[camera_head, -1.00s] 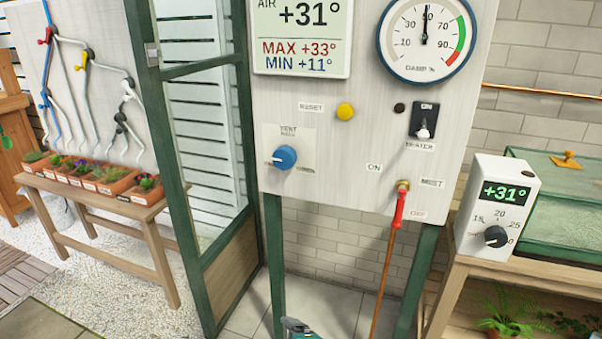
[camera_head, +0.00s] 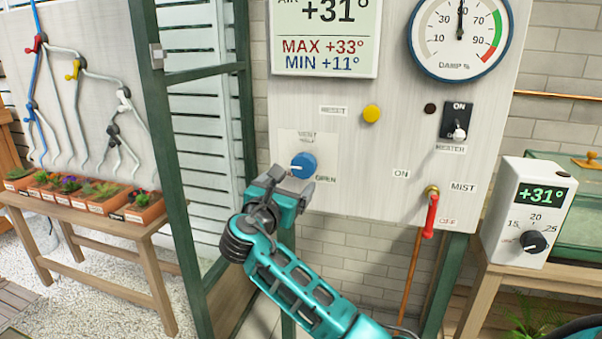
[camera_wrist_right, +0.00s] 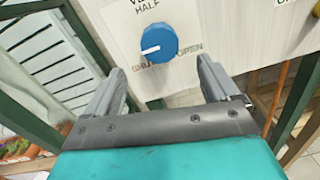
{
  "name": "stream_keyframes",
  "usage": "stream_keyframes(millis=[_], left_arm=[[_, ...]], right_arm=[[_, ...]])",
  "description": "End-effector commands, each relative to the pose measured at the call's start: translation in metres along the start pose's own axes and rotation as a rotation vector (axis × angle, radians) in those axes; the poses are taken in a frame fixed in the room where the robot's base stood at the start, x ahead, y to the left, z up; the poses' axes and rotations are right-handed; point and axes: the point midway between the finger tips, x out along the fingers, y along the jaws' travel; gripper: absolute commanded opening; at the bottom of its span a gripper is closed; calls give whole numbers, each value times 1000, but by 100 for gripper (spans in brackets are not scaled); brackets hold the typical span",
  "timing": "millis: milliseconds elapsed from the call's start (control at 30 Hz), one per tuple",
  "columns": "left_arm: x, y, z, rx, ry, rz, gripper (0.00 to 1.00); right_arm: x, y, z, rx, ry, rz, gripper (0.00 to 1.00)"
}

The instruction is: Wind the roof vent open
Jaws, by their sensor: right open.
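The blue vent knob (camera_head: 303,165) is on the pale control panel (camera_head: 345,186). In the right wrist view the knob (camera_wrist_right: 159,42) shows its white pointer turned left, toward the partly readable label at lower left. "HALF" is above the knob and "OPEN" at its lower right. My right gripper (camera_head: 290,183) is just below and in front of the knob in the head view, hiding its lower left surroundings. In the wrist view my right gripper (camera_wrist_right: 161,70) is open and empty, its fingers spread wider than the knob and apart from it. My left gripper is not in view.
The panel also carries a yellow reset button (camera_head: 371,114), a heater switch (camera_head: 457,122) and a red mist lever (camera_head: 432,214). A white thermostat box (camera_head: 530,212) stands at right. A green door frame (camera_head: 172,150) is close on the left.

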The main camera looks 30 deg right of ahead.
Motion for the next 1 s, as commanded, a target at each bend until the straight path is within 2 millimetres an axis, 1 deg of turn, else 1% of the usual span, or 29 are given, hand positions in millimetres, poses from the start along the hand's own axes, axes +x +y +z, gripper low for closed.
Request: stream_keyframes(millis=[33, 200, 300, 400, 600, 833, 867, 1000], left_arm=[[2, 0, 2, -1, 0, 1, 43], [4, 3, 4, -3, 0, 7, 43], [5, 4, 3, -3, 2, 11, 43], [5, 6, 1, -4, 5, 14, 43], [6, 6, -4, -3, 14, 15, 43], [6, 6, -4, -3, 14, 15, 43], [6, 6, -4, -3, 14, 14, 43], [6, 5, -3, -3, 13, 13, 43]], right_arm=[[12, -1, 0, 0, -2, -4, 88], [47, 0, -1, 0, 0, -2, 88], [64, -1, -1, 2, 0, -2, 88], [75, 0, -1, 1, 0, -1, 88], [85, 0, -1, 3, 2, 1, 88], [85, 0, -1, 3, 2, 2, 88], [85, 0, -1, 3, 2, 2, 87], [85, 0, -1, 2, 2, 2, 73]])
